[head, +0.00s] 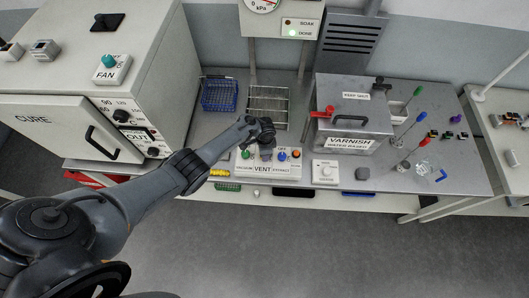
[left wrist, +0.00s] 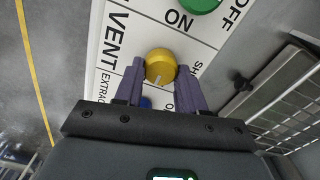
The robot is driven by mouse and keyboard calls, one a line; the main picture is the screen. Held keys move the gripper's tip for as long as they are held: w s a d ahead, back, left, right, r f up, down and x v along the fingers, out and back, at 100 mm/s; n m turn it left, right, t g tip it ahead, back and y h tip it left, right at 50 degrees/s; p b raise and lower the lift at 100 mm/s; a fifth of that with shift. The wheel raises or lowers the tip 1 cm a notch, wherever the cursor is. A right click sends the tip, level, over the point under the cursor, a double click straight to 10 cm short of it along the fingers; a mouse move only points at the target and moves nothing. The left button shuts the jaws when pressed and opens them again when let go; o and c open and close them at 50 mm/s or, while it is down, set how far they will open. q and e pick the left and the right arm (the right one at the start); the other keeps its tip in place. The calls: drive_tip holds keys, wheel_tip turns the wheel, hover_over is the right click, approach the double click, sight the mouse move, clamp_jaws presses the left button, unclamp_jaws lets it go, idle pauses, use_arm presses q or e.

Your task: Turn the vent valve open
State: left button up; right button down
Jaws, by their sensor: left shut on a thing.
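The vent panel (head: 262,171), a white box labelled VENT, stands at the front of the bench. Its yellow knob (left wrist: 160,64) is in the left wrist view, with a pale pointer line towards the bottom of that view. My left gripper (head: 264,153) is over the panel and hides the knob in the head view. In the left wrist view its two purple fingers (left wrist: 158,76) are shut on the yellow knob, one on each side. Labels beside the knob are partly covered by the fingers. My right gripper is not in view.
A wire rack (head: 268,104) and blue basket (head: 219,95) stand behind. A varnish box (head: 350,125) and white dial box (head: 325,172) are to the right.

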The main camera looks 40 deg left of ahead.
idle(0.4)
use_arm(q)
drive_tip(key=o, duration=1.1)
drive_tip(key=shift+c, duration=0.2)
drive_tip(key=shift+r+p, duration=0.3)
drive_tip(key=shift+r, duration=0.25)
wheel_tip(320, 180, up, 10)
drive_tip(key=p, duration=0.3)
drive_tip(key=shift+f, duration=0.15)
drive_tip(key=shift+s+f, duration=0.1)
